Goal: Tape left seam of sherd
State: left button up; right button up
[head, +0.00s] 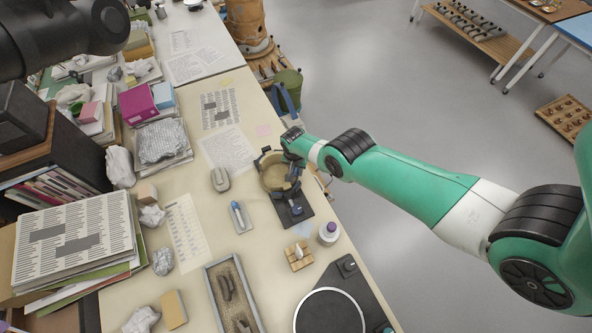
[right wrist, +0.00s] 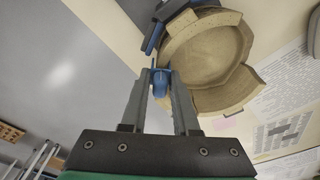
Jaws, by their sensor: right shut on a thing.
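The tan, bowl-like sherd (head: 273,177) sits in a dark holder with blue parts (head: 296,209) near the table's right edge. In the right wrist view the sherd (right wrist: 203,52) shows its hollow inside, with a curved tan piece (right wrist: 232,92) against its lower right rim and a seam line between them. My right gripper (right wrist: 160,76) is shut on a small blue piece (right wrist: 160,88) at the sherd's left rim. I cannot tell whether that piece touches the sherd. In the head view my right gripper (head: 288,146) is just beyond the sherd. My left gripper is out of view.
A grey mouse (head: 220,180), a blue-handled tool (head: 237,212), a white jar (head: 328,231) and a shallow tray (head: 211,279) lie around the sherd. A round turntable (head: 331,314) is in front. Open floor lies to the right.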

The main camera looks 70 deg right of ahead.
jog(key=shift+f, duration=0.3)
dwell(0.4)
jog(key=o, duration=0.9)
jog(key=r+p, duration=0.4)
jog(key=a+r+p, duration=0.1)
jog(key=r+p, duration=0.2)
jog(key=p, duration=0.1)
jog(key=r+p, duration=0.4)
jog(key=shift+s+a+r, duration=0.1)
jog(key=shift+a+r, duration=0.1)
jog(key=shift+r, duration=0.1)
